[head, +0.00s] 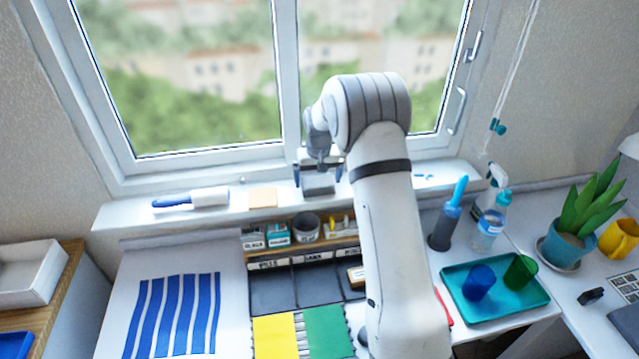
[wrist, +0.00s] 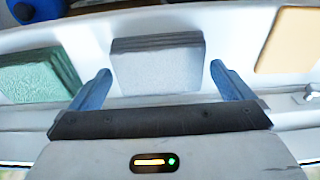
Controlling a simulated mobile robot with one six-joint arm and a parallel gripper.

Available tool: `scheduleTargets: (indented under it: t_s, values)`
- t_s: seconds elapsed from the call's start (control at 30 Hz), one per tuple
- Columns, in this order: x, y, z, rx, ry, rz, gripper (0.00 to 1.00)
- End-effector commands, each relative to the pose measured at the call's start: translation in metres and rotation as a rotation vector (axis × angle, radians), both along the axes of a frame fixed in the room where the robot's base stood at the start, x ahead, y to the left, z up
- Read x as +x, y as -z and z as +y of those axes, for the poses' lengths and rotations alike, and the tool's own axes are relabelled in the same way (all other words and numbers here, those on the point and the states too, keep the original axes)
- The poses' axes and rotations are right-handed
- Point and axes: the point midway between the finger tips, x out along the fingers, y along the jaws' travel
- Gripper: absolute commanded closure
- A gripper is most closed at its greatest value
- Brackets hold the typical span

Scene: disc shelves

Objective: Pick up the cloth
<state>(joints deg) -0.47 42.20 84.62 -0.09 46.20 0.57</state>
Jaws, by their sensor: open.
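A grey folded cloth (head: 318,186) lies on the white window sill, with its stacked layers showing along one edge in the wrist view (wrist: 157,68). My gripper (head: 317,173) is over the sill at this cloth. Its two blue fingers are apart, one on each side of the cloth, with a gap to each side in the wrist view (wrist: 160,80). Nothing is held. Whether the fingertips are down at cloth height is hard to tell. In the head view my arm hides the sill to the right of the cloth.
A green textured pad (wrist: 40,75) and a tan flat square (wrist: 290,40) lie on either side of the cloth. The tan square (head: 263,198) and a blue-handled roller (head: 190,200) are left on the sill (head: 120,214). The window (head: 200,150) stands close behind. Organiser bins (head: 270,290) are below.

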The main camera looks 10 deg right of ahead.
Motion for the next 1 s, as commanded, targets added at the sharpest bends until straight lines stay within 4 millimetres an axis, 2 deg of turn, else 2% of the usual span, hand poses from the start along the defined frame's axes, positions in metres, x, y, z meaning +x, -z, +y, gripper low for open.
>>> scheduleTargets:
  t_s: [0.13,0.5,0.77,0.87,1.0]
  values:
    - [0.0,0.0,0.0,0.0,0.0,0.0,0.02]
    - [0.0,0.0,0.001,0.0,-0.001,0.001,0.32]
    - [0.0,-0.002,0.001,0.0,-0.001,-0.001,0.32]
    - [0.0,-0.011,0.001,0.0,-0.001,-0.001,0.32]
    - [0.001,-0.038,0.001,0.0,-0.001,-0.005,0.32]
